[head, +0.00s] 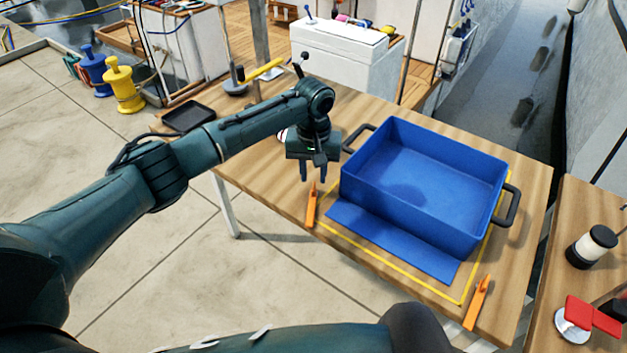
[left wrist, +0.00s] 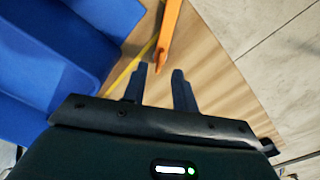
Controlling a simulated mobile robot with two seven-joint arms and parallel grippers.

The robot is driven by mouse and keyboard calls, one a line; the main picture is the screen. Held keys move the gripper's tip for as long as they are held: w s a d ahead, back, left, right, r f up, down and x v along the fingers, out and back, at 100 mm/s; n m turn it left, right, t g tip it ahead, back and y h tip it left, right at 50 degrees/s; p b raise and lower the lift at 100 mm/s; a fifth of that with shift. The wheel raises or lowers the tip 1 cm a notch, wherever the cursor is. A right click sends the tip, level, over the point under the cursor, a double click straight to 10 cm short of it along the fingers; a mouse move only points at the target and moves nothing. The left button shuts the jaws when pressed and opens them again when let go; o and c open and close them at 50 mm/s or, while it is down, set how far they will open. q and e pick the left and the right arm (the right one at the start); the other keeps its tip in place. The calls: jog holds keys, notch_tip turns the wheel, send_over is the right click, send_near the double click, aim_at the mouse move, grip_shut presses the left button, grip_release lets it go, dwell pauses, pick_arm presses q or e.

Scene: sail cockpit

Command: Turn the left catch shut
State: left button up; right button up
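The left catch is a slim orange lever (head: 311,206) on the table beside the near left corner of the blue box (head: 415,205). It points lengthwise toward my arm and lies outside the box. My left gripper (head: 309,178) points down just behind and above the catch, open and empty. In the left wrist view the catch (left wrist: 168,32) lies just beyond the gap between the open fingers (left wrist: 159,72), apart from them. A second orange catch (head: 477,303) lies at the near right. My right gripper is not in view.
A blue flap (head: 392,243) lies flat in front of the box, within a yellow outline (head: 385,279) on the wooden table (head: 268,175). The box has dark side handles (head: 511,206). A dark tray (head: 188,117) sits at the table's far left. Another table at right holds a jar (head: 592,247).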

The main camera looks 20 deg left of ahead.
aim_at(312, 203)
pick_arm(q)
jog(key=shift+f, duration=1.7)
grip_shut()
